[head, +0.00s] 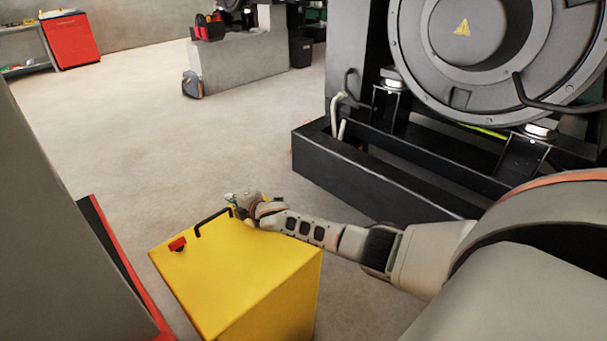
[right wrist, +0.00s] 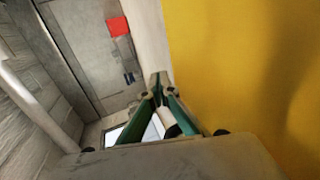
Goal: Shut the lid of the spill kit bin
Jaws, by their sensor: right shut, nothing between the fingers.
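The yellow spill kit bin (head: 240,275) stands low at the front, left of centre. A black handle (head: 212,222) and a red latch (head: 177,244) sit along the far left edge of its upper yellow face. I see no open gap there, but cannot tell for sure whether the lid is fully down. My right gripper (head: 240,203) is at the bin's far corner, partly hidden by my wrist. In the right wrist view its fingers (right wrist: 160,84) are together and empty, beside a large yellow surface (right wrist: 245,80). I cannot tell whether they touch it. My left gripper is not in view.
A black genset frame (head: 380,175) stands right of the bin, with a large round housing (head: 410,50) above. A grey body with a red edge (head: 125,265) is close on the left. Bare floor (head: 150,130) lies beyond the bin. A red cabinet (head: 70,40) stands far back.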

